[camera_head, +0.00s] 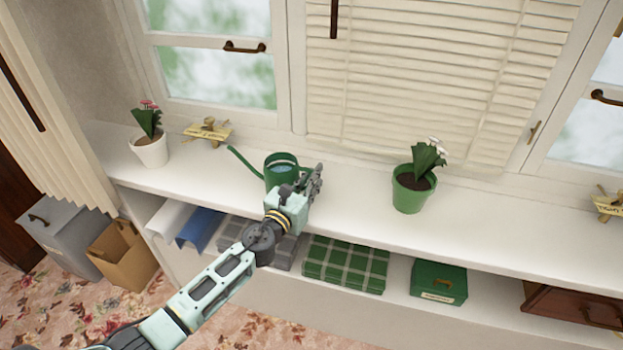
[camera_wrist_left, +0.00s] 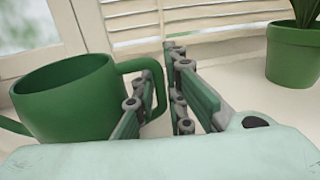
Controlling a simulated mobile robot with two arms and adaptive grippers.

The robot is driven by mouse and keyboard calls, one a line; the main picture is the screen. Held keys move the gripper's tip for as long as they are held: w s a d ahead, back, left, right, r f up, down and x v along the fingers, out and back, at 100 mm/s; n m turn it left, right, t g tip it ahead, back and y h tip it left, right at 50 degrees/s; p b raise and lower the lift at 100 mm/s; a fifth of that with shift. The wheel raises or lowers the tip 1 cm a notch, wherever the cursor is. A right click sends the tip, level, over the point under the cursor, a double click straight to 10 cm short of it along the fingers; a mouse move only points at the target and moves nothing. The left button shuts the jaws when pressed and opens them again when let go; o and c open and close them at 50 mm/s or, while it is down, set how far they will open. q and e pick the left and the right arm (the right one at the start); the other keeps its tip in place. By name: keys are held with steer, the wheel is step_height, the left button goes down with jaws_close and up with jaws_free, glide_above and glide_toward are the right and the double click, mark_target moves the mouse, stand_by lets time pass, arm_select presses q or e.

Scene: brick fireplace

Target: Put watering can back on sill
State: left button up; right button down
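The green watering can (camera_head: 281,171) is at the white sill (camera_head: 345,190), upright, with its spout toward the left and water showing inside. Its lower part is hidden behind my left gripper, so I cannot tell whether it touches the sill. My left gripper (camera_head: 312,182) is at its right side. In the left wrist view the can (camera_wrist_left: 65,100) fills the left, and its handle passes between the fingers of my left gripper (camera_wrist_left: 160,85), which look closed in around it. My right gripper is in neither view.
On the sill stand a white pot with pink flowers (camera_head: 151,150), a small wooden ornament (camera_head: 208,131) and a green pot with a white flower (camera_head: 411,190). The sill is clear between can and green pot. Boxes, including a plaid one (camera_head: 345,264), fill the shelf below.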

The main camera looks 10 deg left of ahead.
arm_select(q)
steer(key=o, duration=0.3)
steer(key=shift+s+r, duration=0.1)
steer(key=v, duration=1.1)
steer(key=shift+s+a, duration=0.15)
steer(key=shift+s, duration=0.25)
